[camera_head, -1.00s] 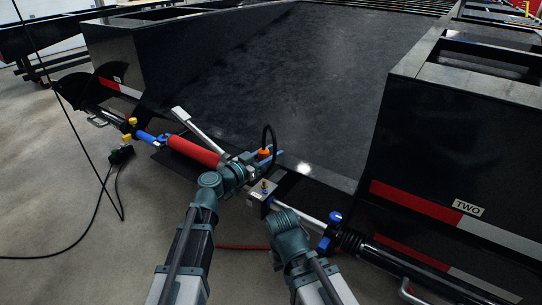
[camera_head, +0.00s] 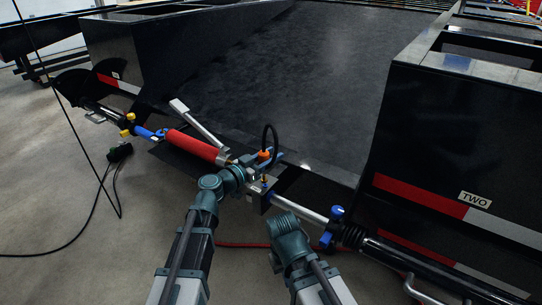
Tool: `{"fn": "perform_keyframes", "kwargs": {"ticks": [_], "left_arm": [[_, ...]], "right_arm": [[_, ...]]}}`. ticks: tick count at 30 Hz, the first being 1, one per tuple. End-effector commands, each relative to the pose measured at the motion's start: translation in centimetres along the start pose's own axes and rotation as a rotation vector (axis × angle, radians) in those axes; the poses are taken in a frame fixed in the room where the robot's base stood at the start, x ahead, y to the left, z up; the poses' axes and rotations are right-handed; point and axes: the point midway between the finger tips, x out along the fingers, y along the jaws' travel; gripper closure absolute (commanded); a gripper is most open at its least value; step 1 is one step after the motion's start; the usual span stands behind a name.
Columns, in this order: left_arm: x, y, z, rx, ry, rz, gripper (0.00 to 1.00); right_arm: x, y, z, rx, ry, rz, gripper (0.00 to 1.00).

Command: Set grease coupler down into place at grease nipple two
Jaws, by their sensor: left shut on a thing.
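My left gripper (camera_head: 262,163) is shut on the grease coupler (camera_head: 264,155), which shows as an orange piece with a looped black hose (camera_head: 271,130) above it. A small metal block (camera_head: 256,190) with a brass-coloured fitting (camera_head: 265,179) sits close below the gripper. Whether the coupler touches this fitting is hard to tell. A label reading TWO (camera_head: 475,199) is on the trailer frame to the right. My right gripper (camera_head: 284,222) is lower right of the block; its fingers cannot be made out.
A red cylinder (camera_head: 191,146) with a silver lever (camera_head: 197,123) lies left of my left gripper. A shiny rod with a blue clamp (camera_head: 336,212) runs right from the block. A red hose (camera_head: 240,245) and black cable (camera_head: 113,180) lie on the floor.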

Motion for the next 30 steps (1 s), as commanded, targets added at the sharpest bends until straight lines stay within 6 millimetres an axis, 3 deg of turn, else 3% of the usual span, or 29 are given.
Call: {"fn": "perform_keyframes", "kwargs": {"ticks": [15, 27, 28, 30], "left_arm": [[0.0, 0.0, 3.0, 0.000, 0.000, 0.000, 1.00], [0.0, 0.0, 3.2, 0.000, 0.000, 0.000, 1.00], [0.0, 0.0, 3.2, 0.000, 0.000, 0.000, 0.56], [0.0, 0.0, 3.2, 0.000, 0.000, 0.000, 0.43]], "right_arm": [[3.0, -0.3, -0.2, 0.000, 0.002, 0.000, 1.00], [3.2, -0.3, -0.2, 0.000, 0.002, 0.000, 1.00], [3.2, -0.3, -0.2, 0.000, 0.002, 0.000, 1.00], [3.2, -0.3, -0.2, 0.000, 0.002, 0.000, 1.00]]}}
